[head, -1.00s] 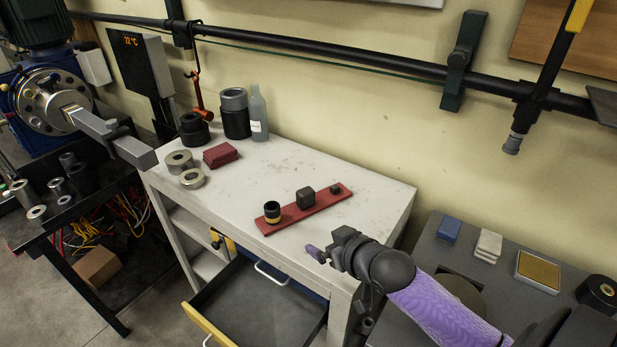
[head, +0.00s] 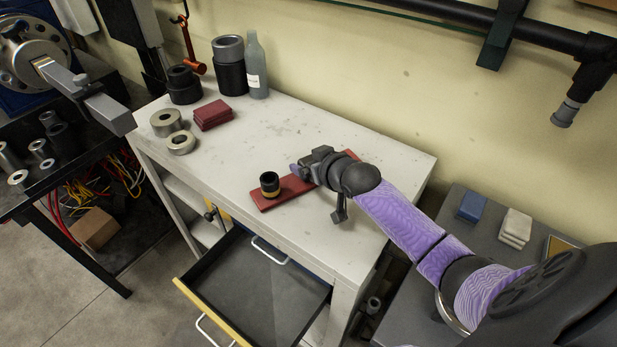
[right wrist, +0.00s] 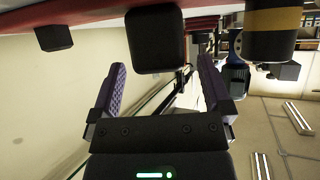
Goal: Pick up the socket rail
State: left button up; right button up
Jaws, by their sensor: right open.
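The socket rail (head: 284,193) is a flat red bar lying on the white bench top. A black socket with a yellow band (head: 270,184) stands at its near left end; it also shows in the right wrist view (right wrist: 272,30). My right gripper (head: 298,169) is over the rail's middle and hides much of it. In the right wrist view, which looks upside down, its purple fingers are apart and empty (right wrist: 160,85). The middle black socket (right wrist: 155,38) lies just ahead of the gap between them, and a smaller black socket (right wrist: 54,37) is to the left. My left gripper is out of view.
An open drawer (head: 250,290) juts from the bench front. Steel rings (head: 166,122), red blocks (head: 213,115), black cylinders (head: 230,75) and a bottle (head: 257,70) stand at the back left. The bench top right of the rail is clear.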

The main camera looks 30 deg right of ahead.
grip_shut()
dwell(0.3)
jog(key=shift+r, duration=0.1)
